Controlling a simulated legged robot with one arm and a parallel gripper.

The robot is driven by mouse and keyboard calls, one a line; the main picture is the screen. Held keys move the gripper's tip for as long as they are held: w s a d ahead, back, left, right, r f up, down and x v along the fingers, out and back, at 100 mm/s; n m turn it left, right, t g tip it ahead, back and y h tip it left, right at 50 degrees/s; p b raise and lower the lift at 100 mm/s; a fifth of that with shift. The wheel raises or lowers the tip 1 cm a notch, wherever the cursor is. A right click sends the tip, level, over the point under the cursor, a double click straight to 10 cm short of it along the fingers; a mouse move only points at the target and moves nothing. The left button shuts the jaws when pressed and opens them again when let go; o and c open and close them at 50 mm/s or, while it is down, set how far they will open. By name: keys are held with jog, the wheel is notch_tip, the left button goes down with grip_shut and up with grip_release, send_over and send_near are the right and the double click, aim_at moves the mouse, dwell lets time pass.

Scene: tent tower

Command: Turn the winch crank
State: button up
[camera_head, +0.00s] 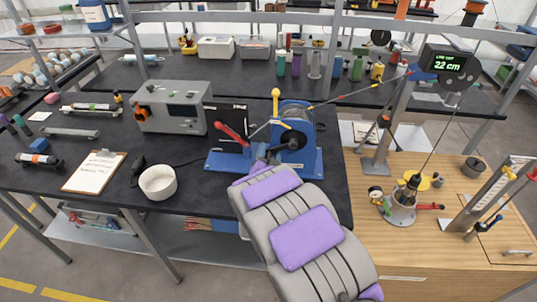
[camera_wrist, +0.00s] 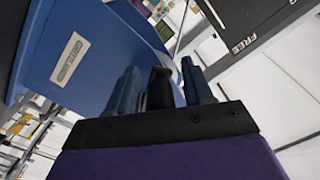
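The blue winch (camera_head: 297,113) stands on the dark bench, with a black hub (camera_head: 293,140) on its near side. In the wrist view, its blue housing (camera_wrist: 95,45) fills the upper left. My gripper (camera_wrist: 162,88) is low beside the winch, its two blue fingers apart. A dark upright piece that looks like the crank's grip (camera_wrist: 160,90) stands between them. A narrow gap seems to show on its right, so I see no firm hold. In the head view, my grey and purple arm hides the fingertips and the lower part of the crank.
A red lever (camera_head: 231,133) and a yellow-knobbed lever (camera_head: 275,98) stand close to the winch. A line runs to a pulley post with a display (camera_head: 447,64) reading 22 cm.

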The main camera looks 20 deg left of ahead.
grip_shut()
dwell(0.3)
jog(key=shift+w+d+f+n+p, duration=0.1)
jog(key=shift+d+f+n+p, duration=0.25)
jog(key=shift+n+p, duration=0.6)
jog(key=f+n+p, duration=0.1)
jog(key=d+n, duration=0.1)
jog(key=n, duration=0.1)
jog(key=shift+w+d+f+p, duration=0.15)
jog(key=shift+w+f+p, duration=0.05)
jog(key=shift+f+p, duration=0.2)
jog(key=shift+r, duration=0.1)
grip_release()
